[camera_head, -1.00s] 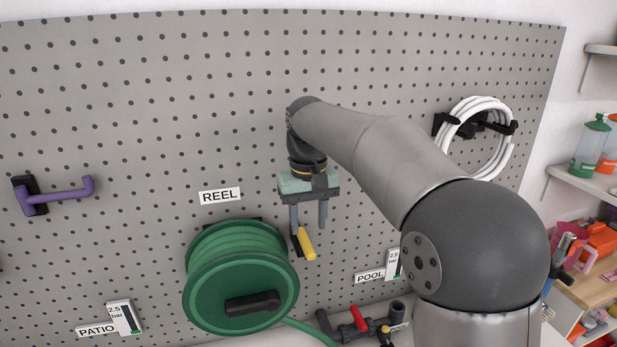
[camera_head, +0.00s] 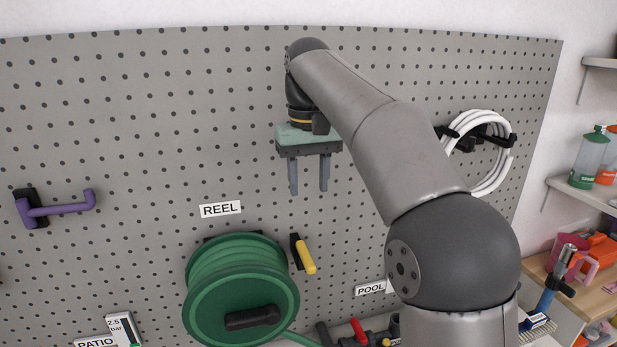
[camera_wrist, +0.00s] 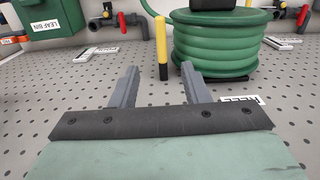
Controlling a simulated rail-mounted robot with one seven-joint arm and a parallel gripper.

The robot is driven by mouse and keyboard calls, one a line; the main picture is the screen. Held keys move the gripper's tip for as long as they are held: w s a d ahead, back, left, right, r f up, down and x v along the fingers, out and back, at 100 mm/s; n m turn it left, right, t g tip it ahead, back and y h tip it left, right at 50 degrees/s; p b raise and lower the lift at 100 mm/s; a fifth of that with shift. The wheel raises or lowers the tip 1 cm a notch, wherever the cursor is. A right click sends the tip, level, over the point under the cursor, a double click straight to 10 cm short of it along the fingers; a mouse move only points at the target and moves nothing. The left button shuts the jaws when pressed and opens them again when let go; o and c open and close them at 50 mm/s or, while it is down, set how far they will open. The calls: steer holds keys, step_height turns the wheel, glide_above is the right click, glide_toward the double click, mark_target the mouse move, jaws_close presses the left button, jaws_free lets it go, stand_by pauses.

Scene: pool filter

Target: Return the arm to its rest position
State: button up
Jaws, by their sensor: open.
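My gripper (camera_head: 308,186) hangs in front of the grey pegboard (camera_head: 150,130) with its fingers pointing down. It is open, with an empty gap between the two grey fingers. It is above the green hose reel (camera_head: 240,283) and above a yellow-handled item (camera_head: 305,255) on the board. In the wrist view the fingers (camera_wrist: 147,88) show with nothing between them, and the yellow handle (camera_wrist: 161,42) and the reel (camera_wrist: 215,45) lie beyond the fingertips.
A purple hook (camera_head: 60,207) sticks out at the left. A coiled white hose (camera_head: 490,125) hangs at the right behind my arm. A red-handled valve (camera_head: 358,330) is low in the middle. Shelves with bottles (camera_head: 588,160) stand at the far right. The upper left board is clear.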

steer(key=s+d+f+m, duration=0.1)
steer(key=s+d+f, duration=0.3)
steer(key=s+f, duration=0.4)
steer(key=s+d+f+m, duration=0.1)
steer(key=s+d+f, duration=0.4)
steer(key=s+f, duration=0.4)
steer(key=s+d+f+m+t, duration=0.1)
steer(key=s+d+f, duration=0.4)
steer(key=s+f, duration=0.3)
steer(key=shift+s+f, duration=0.25)
steer(key=shift+s, duration=0.95)
